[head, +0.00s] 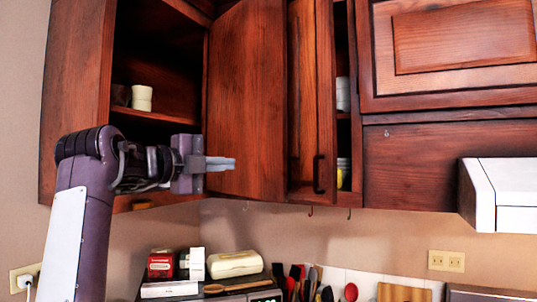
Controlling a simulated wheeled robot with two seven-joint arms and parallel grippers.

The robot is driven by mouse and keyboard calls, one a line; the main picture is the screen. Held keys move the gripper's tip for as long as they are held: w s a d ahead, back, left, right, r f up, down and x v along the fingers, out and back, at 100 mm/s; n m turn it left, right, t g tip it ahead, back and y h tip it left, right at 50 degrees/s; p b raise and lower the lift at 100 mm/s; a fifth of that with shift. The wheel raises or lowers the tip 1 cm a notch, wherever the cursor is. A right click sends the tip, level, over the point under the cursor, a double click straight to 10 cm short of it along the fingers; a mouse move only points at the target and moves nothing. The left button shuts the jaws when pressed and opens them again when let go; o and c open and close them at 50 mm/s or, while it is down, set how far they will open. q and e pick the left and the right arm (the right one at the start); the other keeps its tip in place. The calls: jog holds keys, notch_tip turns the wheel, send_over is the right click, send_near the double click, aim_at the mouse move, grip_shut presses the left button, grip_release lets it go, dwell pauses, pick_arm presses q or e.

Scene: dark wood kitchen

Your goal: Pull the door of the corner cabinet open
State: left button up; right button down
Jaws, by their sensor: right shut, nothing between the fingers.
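The corner cabinet (75,100) hangs at the upper left with its front open, showing a dark inside and shelves. A broad wooden door panel (247,95) stands swung out at the right of this opening. A narrower door (308,90) with a dark handle (318,174) is beside it, with a gap at its right side. My right gripper (228,163) is shut and empty, its fingers pointing right in front of the broad panel's lower left part. I cannot tell whether they touch it. My left gripper is not in view.
A pale cup (141,98) stands on the cabinet shelf. White dishes (343,94) show in the gap behind the narrow door. A white range hood (500,192) juts out at right. Below are boxes (161,264) and several utensils (310,282). The wall under the cabinets is mostly clear.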

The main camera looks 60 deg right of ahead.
jog(key=p, duration=0.5)
send_near(274, 165)
jog(key=s+d, duration=0.4)
jog(key=s, duration=0.1)
jog(key=shift+d+r+p, duration=0.1)
jog(key=shift+d+p, duration=0.4)
jog(key=shift+d, duration=0.35)
